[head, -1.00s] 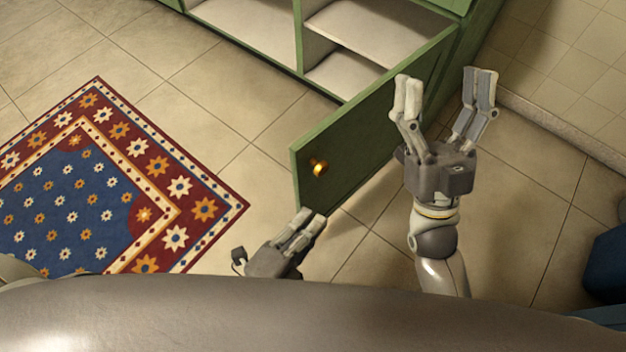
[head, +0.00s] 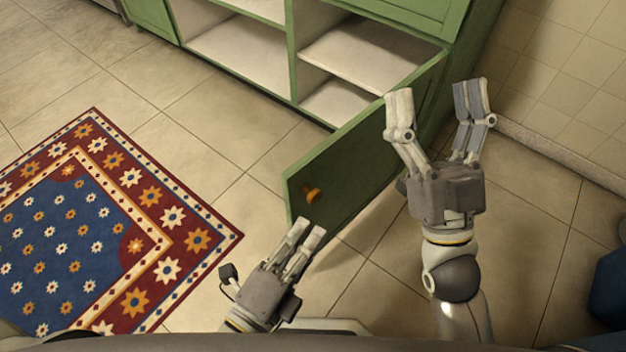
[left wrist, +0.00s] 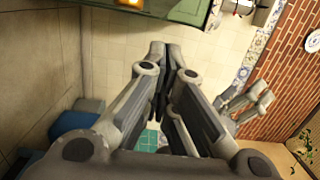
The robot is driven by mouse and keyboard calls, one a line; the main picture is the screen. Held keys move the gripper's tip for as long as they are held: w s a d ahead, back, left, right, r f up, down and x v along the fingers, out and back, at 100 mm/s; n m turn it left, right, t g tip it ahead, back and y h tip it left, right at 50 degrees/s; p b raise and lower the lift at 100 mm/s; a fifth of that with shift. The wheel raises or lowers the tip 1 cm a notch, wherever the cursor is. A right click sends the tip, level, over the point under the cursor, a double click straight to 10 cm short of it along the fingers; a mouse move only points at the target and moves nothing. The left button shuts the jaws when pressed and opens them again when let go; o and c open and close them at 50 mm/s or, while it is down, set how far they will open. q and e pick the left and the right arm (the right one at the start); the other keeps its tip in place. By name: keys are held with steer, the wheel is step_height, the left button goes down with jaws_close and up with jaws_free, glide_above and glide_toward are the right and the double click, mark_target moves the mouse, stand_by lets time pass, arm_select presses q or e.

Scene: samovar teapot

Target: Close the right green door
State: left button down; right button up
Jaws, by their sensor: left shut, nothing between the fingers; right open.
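The right green door (head: 352,170) stands wide open, swung out from the green cabinet (head: 292,60) toward me. It has a round golden knob (head: 313,195) near its free edge. My left gripper (head: 312,231) is shut and empty, just below the knob in the head view; I cannot tell whether it touches the door. Its shut fingers also show in the left wrist view (left wrist: 165,50). My right gripper (head: 430,90) is open and empty, to the right of the door, with its left finger overlapping the door in the picture.
The cabinet's open shelves (head: 365,58) look empty. A patterned red and blue rug (head: 165,220) lies on the tiled floor at the left. A tiled wall (head: 570,75) bounds the right side. A dark blue object (head: 610,280) is at the right edge.

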mark_target(313, 196)
steer(key=w+f+g+h+p, duration=0.3)
steer(key=w+f+g, duration=0.2)
steer(key=f+g, duration=0.5)
arm_select(q)
steer(key=w, duration=0.3)
steer(key=w+d+p, duration=0.1)
steer(key=w, duration=0.1)
steer(key=w+d+p, duration=0.1)
steer(key=w, duration=0.2)
steer(key=shift+w, duration=0.3)
steer(key=shift+w+a, duration=0.5)
steer(key=shift+a, duration=0.05)
arm_select(e)
steer(key=s+d+f+g+h, duration=0.1)
steer(key=s+f+g, duration=0.1)
steer(key=f, duration=0.4)
steer(key=s+d+f+g, duration=0.2)
steer(key=f, duration=0.4)
steer(key=shift+m+h, duration=0.3)
steer(key=shift+h, duration=0.1)
